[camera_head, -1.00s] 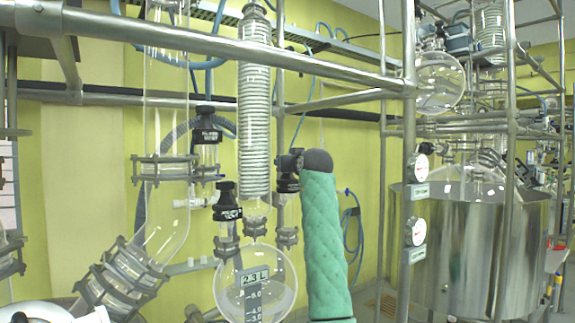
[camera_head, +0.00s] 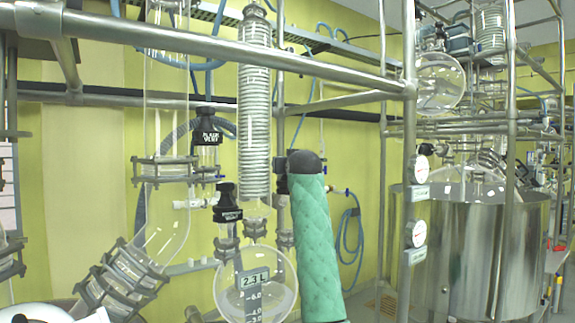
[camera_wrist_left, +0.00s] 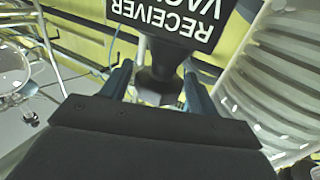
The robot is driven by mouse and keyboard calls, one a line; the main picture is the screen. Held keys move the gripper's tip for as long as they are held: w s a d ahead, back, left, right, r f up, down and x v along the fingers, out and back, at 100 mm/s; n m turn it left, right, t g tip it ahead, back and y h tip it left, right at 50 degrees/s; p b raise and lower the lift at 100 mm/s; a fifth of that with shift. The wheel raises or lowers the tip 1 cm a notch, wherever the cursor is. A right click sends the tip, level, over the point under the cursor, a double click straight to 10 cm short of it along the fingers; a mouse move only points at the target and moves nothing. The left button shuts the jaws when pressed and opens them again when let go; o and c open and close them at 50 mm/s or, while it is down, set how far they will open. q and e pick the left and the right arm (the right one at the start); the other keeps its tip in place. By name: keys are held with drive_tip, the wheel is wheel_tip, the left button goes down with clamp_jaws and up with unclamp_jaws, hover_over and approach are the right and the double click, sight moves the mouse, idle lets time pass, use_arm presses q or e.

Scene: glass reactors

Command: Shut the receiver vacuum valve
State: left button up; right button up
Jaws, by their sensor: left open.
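The receiver vacuum valve (camera_wrist_left: 165,30) fills the top of the left wrist view, a black block with white lettering upside down, partly cut off. Its narrower black lower part (camera_wrist_left: 158,84) sits between the two blue-grey fingers of my left gripper (camera_wrist_left: 157,88). The fingers stand apart, one on each side; contact cannot be made out. In the head view my green-sleeved left arm stands in front of this valve, and only a dark sliver shows beside the arm's rounded black end. The gripper's fingers are hidden there. My right gripper is not in view.
Two other black labelled valves, one higher (camera_head: 207,130) and one lower (camera_head: 228,203), stand left of my arm. The coiled glass condenser (camera_head: 254,120) and round 2.3 L flask (camera_head: 256,285) are close by. A steel rail (camera_head: 250,52) crosses above. A steel vessel (camera_head: 468,250) stands at right.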

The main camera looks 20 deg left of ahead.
use_arm(q)
drive_tip(key=shift+n+g+y+p, duration=0.55)
drive_tip(key=shift+n+g+y, duration=1.25)
drive_tip(key=shift+y, duration=0.4)
drive_tip(key=c, duration=0.8)
drive_tip(key=shift+o, duration=0.2)
drive_tip(key=shift+m+t+h, duration=1.8)
drive_tip(key=shift+m+h, duration=0.1)
drive_tip(key=shift+h, duration=0.5)
drive_tip(key=o, duration=0.8)
drive_tip(key=shift+c, duration=0.2)
